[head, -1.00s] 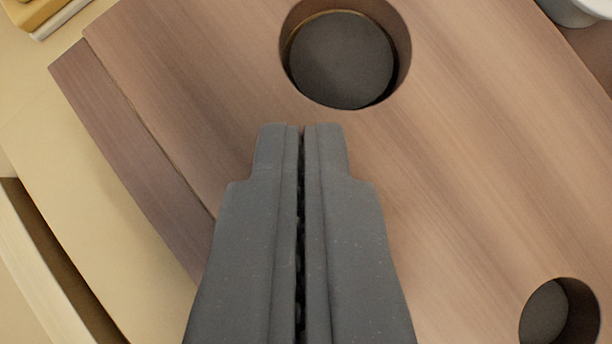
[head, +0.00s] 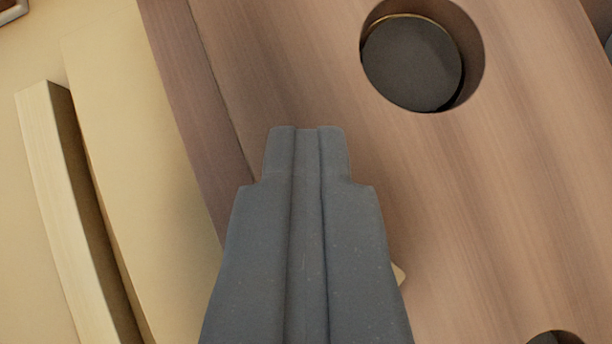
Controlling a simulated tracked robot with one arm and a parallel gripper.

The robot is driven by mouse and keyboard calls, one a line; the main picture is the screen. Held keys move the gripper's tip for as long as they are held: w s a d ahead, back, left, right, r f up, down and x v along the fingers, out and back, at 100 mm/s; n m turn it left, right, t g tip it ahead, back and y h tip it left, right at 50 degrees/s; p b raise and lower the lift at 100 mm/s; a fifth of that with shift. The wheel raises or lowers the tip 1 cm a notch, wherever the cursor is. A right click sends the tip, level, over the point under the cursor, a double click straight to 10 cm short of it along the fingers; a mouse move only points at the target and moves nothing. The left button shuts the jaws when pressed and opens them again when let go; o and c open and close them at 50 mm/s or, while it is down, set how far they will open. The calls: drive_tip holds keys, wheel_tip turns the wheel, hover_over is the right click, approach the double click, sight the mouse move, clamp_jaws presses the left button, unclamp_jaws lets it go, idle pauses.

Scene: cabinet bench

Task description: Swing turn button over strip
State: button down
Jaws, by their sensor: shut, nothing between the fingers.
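My gripper (head: 307,135) is shut and empty, its fingertips over the brown wooden board (head: 540,180) near its left edge. A small pale corner (head: 400,274) peeks out from behind the right finger. It may be part of the turn button, but the rest is hidden by my gripper. A darker brown strip (head: 187,100) runs along the board's left edge. A pale wooden strip (head: 60,190) stands further left. I cannot tell which of these is the task's strip.
A round hole with a dark disc (head: 412,64) inside lies ahead and right of my fingertips. Part of another dark hole (head: 555,338) shows at the bottom right. Flat pale surface (head: 120,120) lies left of the board. A brown-edged object (head: 10,8) shows at the top left.

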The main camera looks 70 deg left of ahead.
drive_tip(key=shift+s+d, duration=0.1)
drive_tip(key=shift+d, duration=0.05)
drive_tip(key=shift+s+d, duration=0.6)
drive_tip(key=shift+s, duration=0.15)
drive_tip(key=shift+w, duration=0.2)
drive_tip(key=shift+w+d+b, duration=0.15)
drive_tip(key=shift+w+b, duration=0.15)
drive_tip(key=shift+w, duration=0.3)
drive_tip(key=shift+s+a+r, duration=0.1)
drive_tip(key=shift+s+a, duration=0.15)
drive_tip(key=shift+a, duration=0.25)
drive_tip(key=shift+s+a+r, duration=0.1)
drive_tip(key=shift+s+a, duration=0.2)
drive_tip(key=shift+a, duration=0.35)
drive_tip(key=shift+s+a+r, duration=0.1)
drive_tip(key=shift+s+a, duration=0.2)
drive_tip(key=shift+a, duration=0.3)
drive_tip(key=w+d+r+p, duration=0.3)
drive_tip(key=d+r, duration=0.3)
drive_tip(key=r, duration=0.1)
drive_tip(key=shift+r, duration=0.15)
